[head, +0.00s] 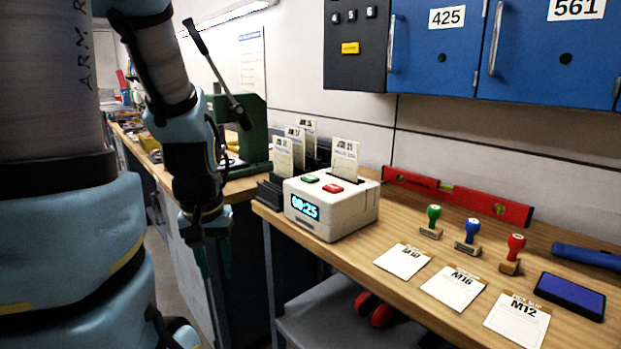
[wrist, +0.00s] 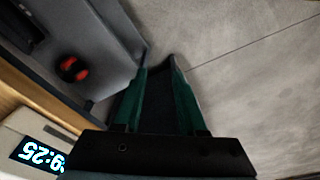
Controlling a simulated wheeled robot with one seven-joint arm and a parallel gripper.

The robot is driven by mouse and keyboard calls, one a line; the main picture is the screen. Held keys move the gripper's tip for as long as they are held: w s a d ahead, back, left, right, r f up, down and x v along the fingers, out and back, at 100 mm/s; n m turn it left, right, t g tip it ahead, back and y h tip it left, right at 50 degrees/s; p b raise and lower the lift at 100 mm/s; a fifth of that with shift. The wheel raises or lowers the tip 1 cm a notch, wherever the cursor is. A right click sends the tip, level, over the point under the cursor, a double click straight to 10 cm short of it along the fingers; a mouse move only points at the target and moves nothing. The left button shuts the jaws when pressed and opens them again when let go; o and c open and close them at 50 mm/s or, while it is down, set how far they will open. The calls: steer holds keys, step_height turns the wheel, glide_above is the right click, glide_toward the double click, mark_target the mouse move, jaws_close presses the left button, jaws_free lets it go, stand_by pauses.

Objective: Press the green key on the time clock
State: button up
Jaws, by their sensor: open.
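The time clock (head: 331,207) is a cream box on the wooden bench, with a lit display reading 09:25. It also shows at the lower left of the wrist view (wrist: 22,126). The green key (head: 310,179) is on its top, left of a red key (head: 333,188). A card stands in the slot behind the keys. My gripper (head: 214,272) hangs pointing down, left of the clock and off the bench's front edge, apart from it. In the wrist view its two green fingers (wrist: 158,75) are spread with nothing between them. The green key is not visible there.
Card racks (head: 290,160) stand behind the clock. Paper slips (head: 453,288), several stamps (head: 467,236), a red level (head: 455,198) and an ink pad (head: 570,296) lie to the right. Blue lockers (head: 437,50) overhang the bench. A green lever press (head: 250,130) stands behind my arm.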

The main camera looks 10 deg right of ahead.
jaws_close()
stand_by(1.7)
